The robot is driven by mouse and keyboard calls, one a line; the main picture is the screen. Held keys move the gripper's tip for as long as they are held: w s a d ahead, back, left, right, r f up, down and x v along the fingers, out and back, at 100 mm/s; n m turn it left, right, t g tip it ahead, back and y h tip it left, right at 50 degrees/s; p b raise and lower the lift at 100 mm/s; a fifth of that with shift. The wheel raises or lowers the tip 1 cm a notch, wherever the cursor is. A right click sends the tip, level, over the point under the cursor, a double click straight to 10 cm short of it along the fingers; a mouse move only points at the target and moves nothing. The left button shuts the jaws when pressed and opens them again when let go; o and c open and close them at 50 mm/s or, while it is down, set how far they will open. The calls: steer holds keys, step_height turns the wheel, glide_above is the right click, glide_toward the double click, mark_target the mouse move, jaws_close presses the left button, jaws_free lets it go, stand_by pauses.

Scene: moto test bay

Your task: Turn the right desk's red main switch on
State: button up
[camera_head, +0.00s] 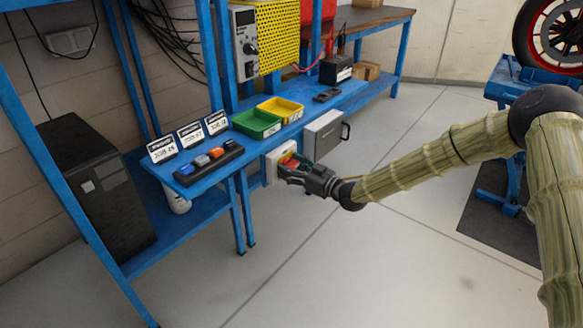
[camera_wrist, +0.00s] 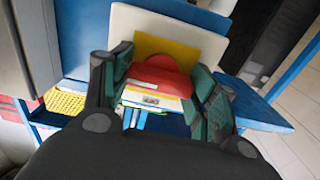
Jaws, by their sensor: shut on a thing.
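The red main switch (camera_wrist: 160,74) is a rounded red knob on a yellow plate (camera_wrist: 182,50), mounted on a pale box (camera_wrist: 150,22). In the head view, the red switch (camera_head: 290,159) shows partly on the front of the blue desk, largely covered by my gripper (camera_head: 291,170). In the wrist view, the green-padded fingers of my gripper (camera_wrist: 162,82) stand on either side of the red knob, shut on it. A white label lies on the knob's near side. The exact turn position of the knob is hard to tell.
The blue desk (camera_head: 212,177) holds a black strip with coloured switches (camera_head: 209,160), small signs (camera_head: 190,135), a green bin (camera_head: 256,123) and a yellow bin (camera_head: 280,110). A grey handled box (camera_head: 324,134) hangs just right of the switch. The floor (camera_head: 420,240) in front is clear.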

steer(key=shift+d, duration=0.1)
steer(key=o, duration=1)
steer(key=v, duration=1.2)
steer(key=shift+w, duration=0.1)
